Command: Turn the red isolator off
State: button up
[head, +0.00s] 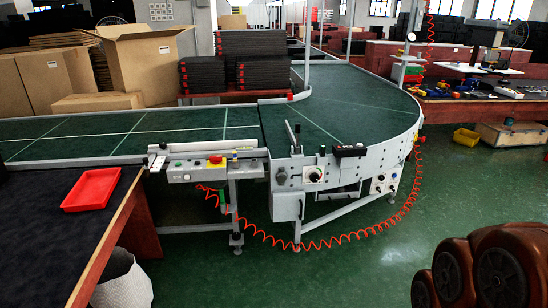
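A small red knob on a yellow plate (215,160) sits on the grey control box (212,171) at the conveyor's front edge, left of centre. It is the red-and-yellow switch that stands out most, but I cannot tell for sure that it is the isolator. It is too small to read its position. Another small red part (421,138) shows at the right end of the curved conveyor (330,92). My gripper is not in view.
A dark table with a red tray (91,189) stands at the left. A red coiled hose (345,238) hangs low in front of the conveyor. A grey panel with a black knob (314,174) is right of the control box.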

aim_at(216, 160)
jog(key=z, duration=0.15)
jog(key=i, duration=0.65)
jog(key=u, duration=0.7)
jog(key=i, duration=1.7)
jog(key=u, duration=1.25)
jog(key=i, duration=0.95)
jog(key=u, duration=0.45)
